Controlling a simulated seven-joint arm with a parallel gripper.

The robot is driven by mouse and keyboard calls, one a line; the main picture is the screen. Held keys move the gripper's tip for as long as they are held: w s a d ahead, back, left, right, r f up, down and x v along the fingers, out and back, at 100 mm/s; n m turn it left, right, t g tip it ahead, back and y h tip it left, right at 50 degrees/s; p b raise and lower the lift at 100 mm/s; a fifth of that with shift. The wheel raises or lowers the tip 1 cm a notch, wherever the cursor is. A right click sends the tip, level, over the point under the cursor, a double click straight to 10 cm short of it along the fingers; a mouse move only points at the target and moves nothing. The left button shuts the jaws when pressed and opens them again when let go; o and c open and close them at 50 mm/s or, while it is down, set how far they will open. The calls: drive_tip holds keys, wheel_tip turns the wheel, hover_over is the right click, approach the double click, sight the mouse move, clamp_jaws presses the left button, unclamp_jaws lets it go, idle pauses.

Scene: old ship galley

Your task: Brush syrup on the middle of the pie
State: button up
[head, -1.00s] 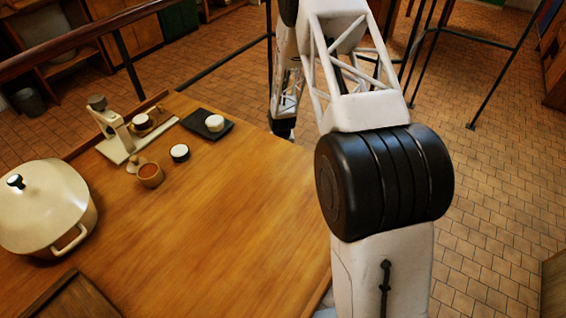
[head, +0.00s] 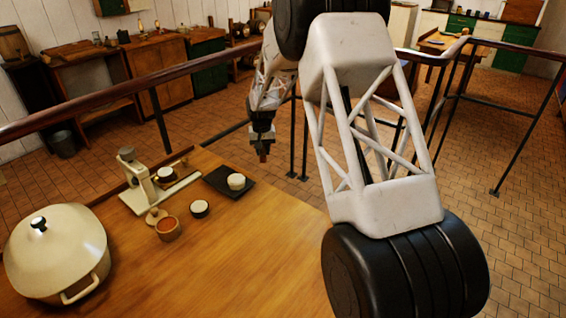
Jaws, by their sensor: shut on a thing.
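My gripper (head: 262,146) is at the far side of the table, up and right of a black tray, apart from everything on it. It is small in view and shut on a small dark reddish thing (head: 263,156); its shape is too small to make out. A brown cup (head: 168,231) holds orange-brown stuff that looks like syrup, with a small round lid (head: 155,216) beside it. A pale round piece (head: 236,182) sits on the black tray (head: 217,179). A dark-sided round piece with a pale top (head: 199,208) stands alone. I cannot tell which is the pie.
A cream press-like stand (head: 138,178) with a round piece (head: 166,174) beside it stands at the back left. A large lidded pot (head: 56,252) fills the left front. The wooden table (head: 250,260) is clear in front. A railing (head: 160,88) runs behind.

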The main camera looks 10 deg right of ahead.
drive_tip(key=s+a+r+n, duration=0.3)
drive_tip(key=a+r, duration=0.2)
drive_tip(key=a, duration=0.6)
drive_tip(key=s+a+r+n, duration=0.3)
drive_tip(key=s+a+r, duration=0.1)
drive_tip(key=a, duration=0.8)
drive_tip(key=s+a+r+n, duration=0.3)
drive_tip(key=a+r, duration=0.3)
drive_tip(key=a, duration=0.6)
drive_tip(key=shift+s+r, duration=0.25)
drive_tip(key=shift+s, duration=0.2)
drive_tip(key=shift+a, duration=0.1)
